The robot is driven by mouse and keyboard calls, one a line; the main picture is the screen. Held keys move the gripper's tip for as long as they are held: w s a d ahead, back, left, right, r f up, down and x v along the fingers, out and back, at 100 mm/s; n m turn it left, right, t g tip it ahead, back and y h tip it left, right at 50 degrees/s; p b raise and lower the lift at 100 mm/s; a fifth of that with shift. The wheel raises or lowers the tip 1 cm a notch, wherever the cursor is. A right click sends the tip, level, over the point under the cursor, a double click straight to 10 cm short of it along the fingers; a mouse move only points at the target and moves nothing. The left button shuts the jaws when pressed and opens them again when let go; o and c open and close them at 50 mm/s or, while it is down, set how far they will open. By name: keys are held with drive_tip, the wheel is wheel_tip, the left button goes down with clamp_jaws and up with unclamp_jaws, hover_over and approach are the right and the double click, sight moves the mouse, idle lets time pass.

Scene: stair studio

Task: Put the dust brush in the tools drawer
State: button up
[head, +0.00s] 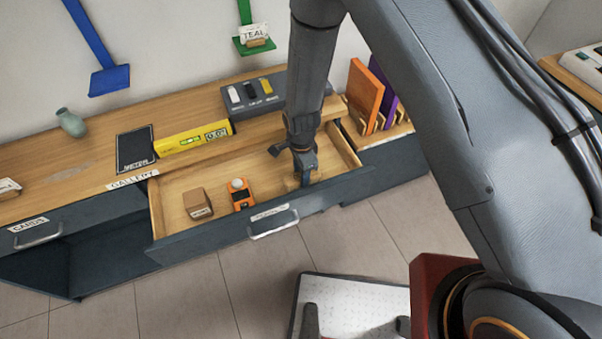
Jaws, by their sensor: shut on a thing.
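The tools drawer (222,234) is pulled open below the wooden counter; the lettering on its front label is too small to read surely. My gripper (305,172) points down inside the drawer's right part. It is shut on what seems to be the dust brush (291,184), of which only a small tan part shows low beside the jaws. The gripper and arm hide the rest of the brush. I cannot tell whether it touches the drawer floor.
In the drawer's left part are a small brown box (197,203) and an orange device (241,194).

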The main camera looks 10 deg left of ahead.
drive_tip(key=o, duration=1)
drive_tip(key=shift+f, duration=0.15)
drive_tip(key=shift+c, duration=0.2)
wheel_tip(320, 180, up, 12)
drive_tip(key=b, duration=0.4)
drive_tip(key=d+r+n+t, duration=0.1)
drive_tip(key=d+r+n, duration=0.5)
drive_tip(key=d+r, duration=0.8)
drive_tip(key=s+d+r+n, duration=0.2)
drive_tip(key=s+d+n, duration=0.1)
drive_tip(key=d, duration=0.4)
drive_tip(key=s+d+r+n, duration=0.2)
drive_tip(key=s+d+r, duration=0.1)
drive_tip(key=s+d, duration=0.2)
drive_tip(key=shift+s+d+n+t, duration=0.3)
drive_tip(key=shift+s+d+n, duration=0.1)
drive_tip(key=shift+d, duration=0.5)
drive_tip(key=shift+w+f, duration=0.1)
drive_tip(key=shift+f, duration=0.05)
